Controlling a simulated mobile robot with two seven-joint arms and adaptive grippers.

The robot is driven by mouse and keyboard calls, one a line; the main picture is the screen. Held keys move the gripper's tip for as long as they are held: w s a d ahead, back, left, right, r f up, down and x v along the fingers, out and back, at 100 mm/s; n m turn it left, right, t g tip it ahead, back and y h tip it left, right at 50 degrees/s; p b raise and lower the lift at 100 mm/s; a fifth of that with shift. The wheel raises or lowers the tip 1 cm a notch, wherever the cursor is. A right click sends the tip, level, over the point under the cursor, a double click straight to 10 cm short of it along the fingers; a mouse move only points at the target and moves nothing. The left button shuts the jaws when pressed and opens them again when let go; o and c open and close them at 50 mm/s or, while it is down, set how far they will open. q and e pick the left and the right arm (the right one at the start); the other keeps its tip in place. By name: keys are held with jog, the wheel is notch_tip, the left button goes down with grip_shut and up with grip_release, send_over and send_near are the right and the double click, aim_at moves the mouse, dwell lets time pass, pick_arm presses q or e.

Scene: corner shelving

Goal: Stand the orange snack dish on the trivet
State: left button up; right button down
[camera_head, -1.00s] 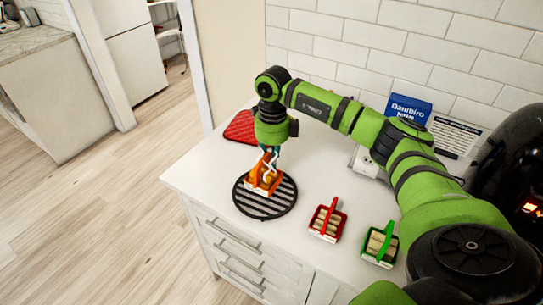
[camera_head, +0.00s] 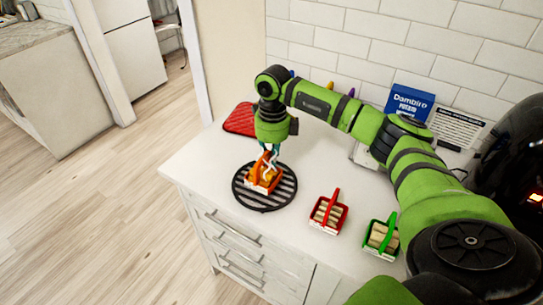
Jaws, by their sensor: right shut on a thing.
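The orange snack dish (camera_head: 263,182) is small, with a pale front edge and orange contents. It is over the round black slatted trivet (camera_head: 283,196) near the counter's left end; whether it touches the slats I cannot tell. My right gripper (camera_head: 267,165) points straight down from above and is shut on the orange dish, hiding part of it. My left gripper is not in view.
A red dish (camera_head: 328,214) and a green dish (camera_head: 381,240), each with a raised handle, stand right of the trivet. A red mat (camera_head: 240,120) lies behind. A blue box (camera_head: 409,103) and a printed card (camera_head: 457,128) are at the wall.

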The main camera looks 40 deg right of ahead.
jog(key=shift+f, duration=0.1)
dwell(0.3)
jog(key=c, duration=1.3)
grip_release()
jog(key=shift+s, duration=0.1)
